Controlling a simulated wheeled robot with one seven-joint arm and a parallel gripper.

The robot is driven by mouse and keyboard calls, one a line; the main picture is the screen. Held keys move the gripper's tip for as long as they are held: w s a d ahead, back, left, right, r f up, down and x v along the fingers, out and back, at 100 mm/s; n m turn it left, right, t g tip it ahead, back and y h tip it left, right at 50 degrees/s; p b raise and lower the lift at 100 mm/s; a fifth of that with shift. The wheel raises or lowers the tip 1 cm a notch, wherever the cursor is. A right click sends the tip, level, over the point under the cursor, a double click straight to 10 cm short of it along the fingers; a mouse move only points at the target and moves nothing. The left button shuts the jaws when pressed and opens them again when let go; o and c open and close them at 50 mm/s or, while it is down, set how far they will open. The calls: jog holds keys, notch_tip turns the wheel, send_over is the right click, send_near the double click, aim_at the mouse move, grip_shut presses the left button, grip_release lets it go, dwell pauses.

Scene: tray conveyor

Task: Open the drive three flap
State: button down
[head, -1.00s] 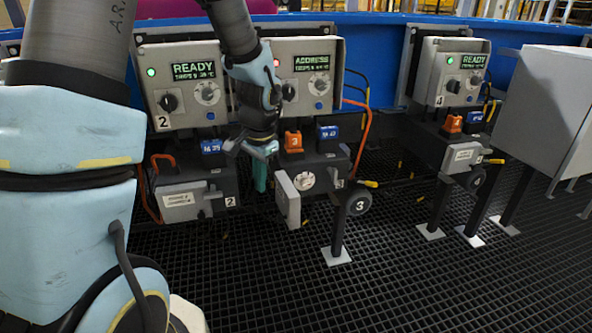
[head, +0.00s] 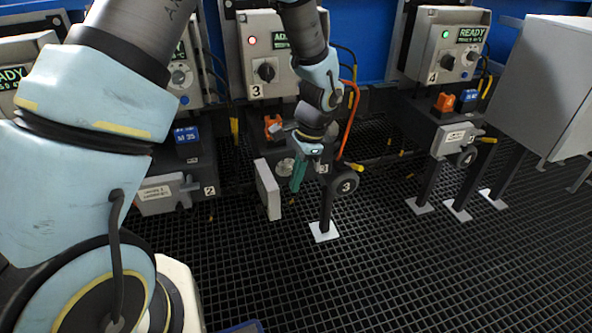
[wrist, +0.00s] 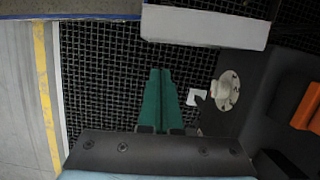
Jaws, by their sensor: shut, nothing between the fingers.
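The drive three flap (head: 267,190) is a pale grey plate that stands swung out from the front of the dark drive three unit. It shows in the wrist view along the top edge (wrist: 205,25). A round pale dial (wrist: 227,92) is uncovered on the unit's face. My gripper (head: 298,180) has green fingers, shut and empty, pointing down in front of the unit, just right of the flap in the head view. In the wrist view the fingers (wrist: 158,100) are together, apart from both flap and dial. My arm hides part of the unit.
The drive three control box (head: 265,68) has a red lamp. An orange block (head: 273,127) sits on the unit, and an orange cable (head: 352,125) hangs at right. Drive two's flap (head: 157,197) is shut. A grey cabinet (head: 540,95) stands right. The grid floor (head: 400,270) in front is clear.

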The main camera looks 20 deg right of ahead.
aim_at(275, 199)
jog(key=shift+w+a+f, duration=0.15)
jog(key=shift+a+f, duration=2.15)
jog(key=shift+a, duration=0.3)
jog(key=shift+a, duration=0.15)
jog(key=a+m, duration=0.2)
jog(key=a+m+t, duration=0.1)
jog(key=shift+w+m+p, duration=0.25)
jog(key=shift+m+p, duration=0.05)
jog(key=shift+p, duration=0.05)
jog(key=shift+w+a+m, duration=0.25)
jog(key=shift+a+m, duration=0.2)
jog(key=shift+m, duration=0.25)
jog(key=shift+d, duration=0.15)
